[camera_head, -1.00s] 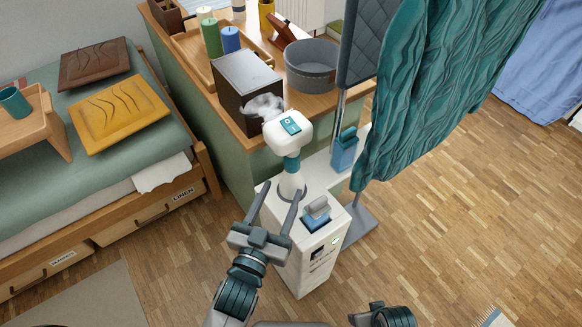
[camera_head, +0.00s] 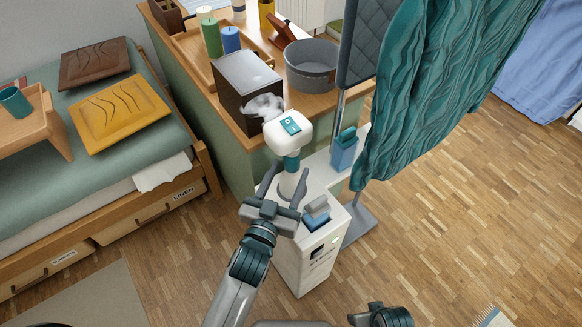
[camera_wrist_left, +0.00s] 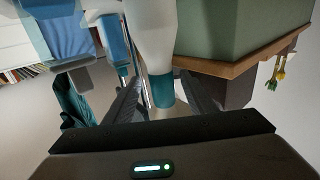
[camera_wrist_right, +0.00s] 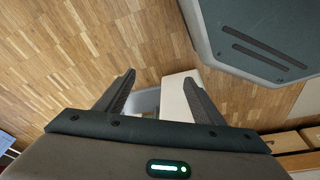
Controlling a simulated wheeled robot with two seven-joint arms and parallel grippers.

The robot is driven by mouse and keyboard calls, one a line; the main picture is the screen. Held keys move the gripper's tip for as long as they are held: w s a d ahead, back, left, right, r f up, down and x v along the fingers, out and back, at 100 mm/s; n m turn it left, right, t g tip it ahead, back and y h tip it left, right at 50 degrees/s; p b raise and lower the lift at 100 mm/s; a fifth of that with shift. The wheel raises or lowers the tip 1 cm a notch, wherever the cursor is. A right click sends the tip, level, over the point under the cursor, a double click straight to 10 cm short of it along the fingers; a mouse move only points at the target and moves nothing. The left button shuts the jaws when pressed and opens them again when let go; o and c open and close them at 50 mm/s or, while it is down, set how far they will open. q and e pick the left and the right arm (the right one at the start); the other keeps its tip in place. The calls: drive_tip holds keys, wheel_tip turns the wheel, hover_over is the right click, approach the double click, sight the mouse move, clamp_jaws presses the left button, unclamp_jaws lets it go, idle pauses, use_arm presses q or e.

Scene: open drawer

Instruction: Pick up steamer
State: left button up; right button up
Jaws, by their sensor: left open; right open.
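The steamer (camera_head: 288,137) has a white head with steam at its front, a teal neck and a white handle. It stands upright on a white base unit (camera_head: 312,262). My left gripper (camera_head: 288,174) is open, with one finger on each side of the steamer's handle. In the left wrist view the steamer's white and teal handle (camera_wrist_left: 152,38) lies between the open fingers, and contact cannot be told. My right gripper (camera_wrist_right: 160,84) is open and empty over the floor; in the head view it is partly seen at the bottom edge.
A blue holder (camera_head: 345,150) and a teal hanging garment (camera_head: 425,95) stand to the right. A counter behind carries a dark box (camera_head: 245,85) and a grey pot (camera_head: 311,66). A bed (camera_head: 60,190) is at left.

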sight(289, 170)
use_arm(q)
drive_tip(key=x, duration=0.3)
drive_tip(key=shift+w, duration=0.25)
use_arm(e)
drive_tip(key=shift+w+d+f, duration=0.1)
drive_tip(key=shift+w+f, duration=0.05)
drive_tip(key=shift+f, duration=0.4)
use_arm(q)
drive_tip(key=shift+c, duration=0.6)
drive_tip(key=c, duration=1.1)
drive_tip(key=shift+r, duration=0.1)
clamp_jaws()
use_arm(e)
drive_tip(key=shift+s+f, duration=0.1)
drive_tip(key=shift+s, duration=0.55)
